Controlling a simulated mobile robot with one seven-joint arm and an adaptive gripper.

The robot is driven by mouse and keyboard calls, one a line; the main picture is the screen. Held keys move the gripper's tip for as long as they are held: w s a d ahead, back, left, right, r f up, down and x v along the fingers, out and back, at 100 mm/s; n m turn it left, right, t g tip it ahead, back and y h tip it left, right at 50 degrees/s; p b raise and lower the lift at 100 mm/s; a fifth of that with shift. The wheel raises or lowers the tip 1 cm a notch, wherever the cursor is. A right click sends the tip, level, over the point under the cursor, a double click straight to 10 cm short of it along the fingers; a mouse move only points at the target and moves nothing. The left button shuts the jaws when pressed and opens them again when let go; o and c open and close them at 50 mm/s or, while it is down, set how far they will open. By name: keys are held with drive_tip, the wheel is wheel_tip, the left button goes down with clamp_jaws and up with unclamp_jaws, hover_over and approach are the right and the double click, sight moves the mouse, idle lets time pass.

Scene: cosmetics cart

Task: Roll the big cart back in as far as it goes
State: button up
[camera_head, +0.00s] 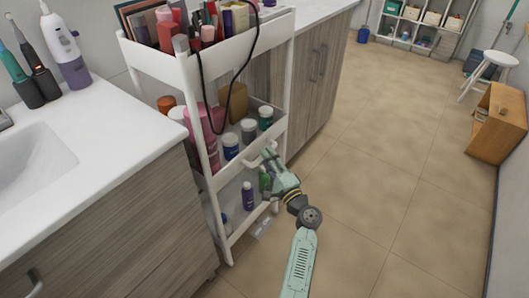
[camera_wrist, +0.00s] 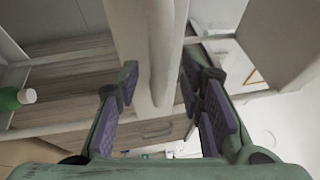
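The big cart (camera_head: 190,72) is a tall white rolling cart with several tiers, standing in the gap between two wood-fronted cabinets. Its front end sticks out past the left cabinet's front. A white handle (camera_head: 262,158) shows on its outer face at the middle tier. My gripper (camera_head: 277,166) is at this handle. In the wrist view, my gripper's purple-padded fingers (camera_wrist: 165,100) stand apart on either side of a white bar (camera_wrist: 162,60). Space shows between the pads below the bar. Whether the pads touch the bar is unclear. The cart's wheels are mostly hidden.
Cosmetics fill the cart's tiers, with a black cable (camera_head: 200,80) hanging over its top. The left counter (camera_head: 110,130) and right cabinet (camera_head: 320,65) flank it closely. The tiled floor (camera_head: 390,130) is open to the right. A stool (camera_head: 490,65) and wooden box (camera_head: 500,120) stand farther off.

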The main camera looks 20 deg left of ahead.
drive_tip(key=shift+x, duration=0.95)
clamp_jaws()
